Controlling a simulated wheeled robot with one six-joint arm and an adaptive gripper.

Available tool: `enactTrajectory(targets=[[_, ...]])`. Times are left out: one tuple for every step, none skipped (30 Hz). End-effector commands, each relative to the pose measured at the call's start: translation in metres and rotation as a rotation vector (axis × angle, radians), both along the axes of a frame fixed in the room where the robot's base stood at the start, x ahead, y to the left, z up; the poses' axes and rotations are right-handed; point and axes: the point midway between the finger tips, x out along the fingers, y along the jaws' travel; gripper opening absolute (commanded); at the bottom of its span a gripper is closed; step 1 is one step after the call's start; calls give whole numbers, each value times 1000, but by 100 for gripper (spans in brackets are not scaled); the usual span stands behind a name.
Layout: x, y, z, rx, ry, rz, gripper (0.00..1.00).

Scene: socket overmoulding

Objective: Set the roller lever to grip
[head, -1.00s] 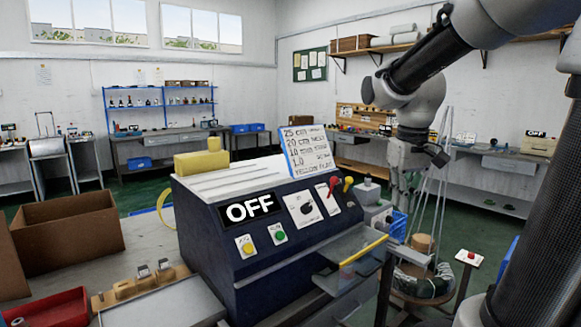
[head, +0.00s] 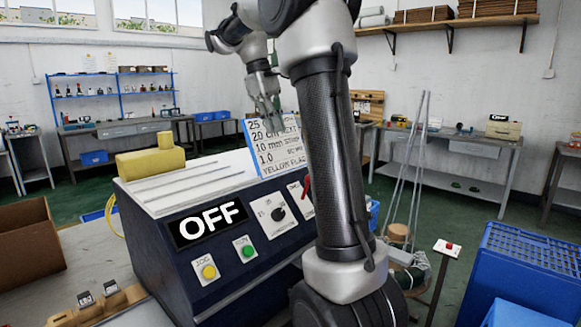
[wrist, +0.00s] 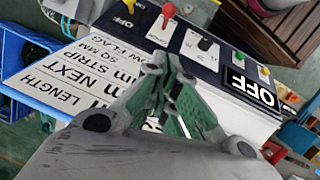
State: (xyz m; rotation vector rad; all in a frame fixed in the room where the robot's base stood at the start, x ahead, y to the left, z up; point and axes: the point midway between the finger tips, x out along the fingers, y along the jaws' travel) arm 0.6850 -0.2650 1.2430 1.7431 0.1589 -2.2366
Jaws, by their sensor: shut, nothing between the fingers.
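The machine (head: 155,225) has a dark front panel with an OFF display (head: 207,215). A red lever (head: 306,188) stands on the panel, partly behind my arm; it also shows in the wrist view (wrist: 168,12). A yellow lever (wrist: 67,28) stands beside it in the wrist view and is hidden in the head view. I cannot read which one is the roller lever, nor its setting.
A black dial knob (head: 278,214), green button (head: 248,250) and yellow button (head: 209,271) are on the panel. The written sign board (head: 282,148) stands on top, near my gripper. A hanging pan (head: 405,258) and blue crates (head: 525,265) are at right.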

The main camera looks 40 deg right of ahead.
Motion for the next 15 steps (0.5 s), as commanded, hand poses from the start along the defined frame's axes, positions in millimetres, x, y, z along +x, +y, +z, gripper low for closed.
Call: enactTrajectory(targets=[[0,0,0,0,-1,0,0],[0,0,0,0,-1,-1,0],[0,0,0,0,-1,-1,0],[0,0,0,0,-1,-1,0],[0,0,0,0,-1,-1,0],[0,0,-1,0,-1,-1,0],[-1,0,-3,0,0,-1,0],[-1,-1,-5,0,0,-1,0],[-2,-1,-8,0,0,-1,0],[-3,-2,-11,0,0,-2,0],[-4,-3,-15,0,1,-2,0],[-5,-4,-22,0,1,-2,0],[-7,-4,-27,0,2,-2,0],[-8,-5,-33,0,2,-2,0],[-10,-7,-41,1,3,-3,0]])
